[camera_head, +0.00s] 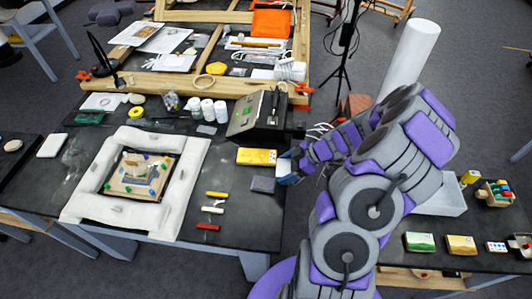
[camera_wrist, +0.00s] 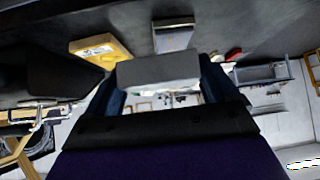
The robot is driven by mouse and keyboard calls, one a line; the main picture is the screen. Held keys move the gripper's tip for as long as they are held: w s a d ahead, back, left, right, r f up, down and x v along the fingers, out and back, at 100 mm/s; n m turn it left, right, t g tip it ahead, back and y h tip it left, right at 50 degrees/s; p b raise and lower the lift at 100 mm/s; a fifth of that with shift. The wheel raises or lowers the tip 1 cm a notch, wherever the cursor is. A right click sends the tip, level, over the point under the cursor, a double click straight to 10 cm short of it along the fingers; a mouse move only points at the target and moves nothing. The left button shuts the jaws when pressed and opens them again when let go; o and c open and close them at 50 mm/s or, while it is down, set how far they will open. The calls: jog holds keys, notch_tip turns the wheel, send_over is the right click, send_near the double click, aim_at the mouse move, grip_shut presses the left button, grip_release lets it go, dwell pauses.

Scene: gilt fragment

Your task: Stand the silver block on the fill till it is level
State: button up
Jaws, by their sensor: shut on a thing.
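My gripper (camera_head: 287,169) is at the right edge of the dark table, shut on a silver-grey block. In the wrist view the block (camera_wrist: 158,69) lies crosswise between the two dark blue fingers (camera_wrist: 160,90). In the head view only a small pale part of it shows (camera_head: 284,167). The gilt fragment (camera_head: 128,188) lies inside a white padded frame (camera_head: 83,193) on the left, well apart from my gripper. A pale raised patch (camera_head: 137,166) is on it, with small green and blue pieces around; I cannot tell whether this is the fill.
A yellow box (camera_head: 256,156) and a dark grey block (camera_head: 262,184) lie left of my gripper. Yellow, white and red-handled small tools (camera_head: 212,209) lie beside the frame. A black box (camera_head: 258,120) and white jars (camera_head: 207,108) stand behind. Some bare tabletop (camera_head: 245,215) shows in front.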

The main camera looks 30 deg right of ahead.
jog(key=w, duration=0.2)
jog(key=w+a, duration=0.1)
jog(key=w, duration=0.1)
jog(key=w+a, duration=0.1)
jog(key=w, duration=0.1)
jog(key=shift+w+f, duration=0.4)
send_near(258, 156)
jog(key=w+a, duration=0.1)
jog(key=w+a+f, duration=0.1)
jog(key=a, duration=0.1)
jog(key=shift+w+b, duration=0.2)
jog(key=shift+b, duration=0.15)
jog(key=shift+a+f, duration=0.3)
jog(key=shift+f, duration=0.55)
jog(key=shift+a+f, duration=0.3)
jog(key=shift+f, duration=0.55)
jog(key=shift+d+b, duration=0.35)
jog(key=shift+b, duration=0.05)
jog(key=o, duration=1)
jog(key=shift+d, duration=0.1)
jog(key=shift+o, duration=0.7)
jog(key=shift+a, duration=0.2)
jog(key=shift+a+r, duration=0.1)
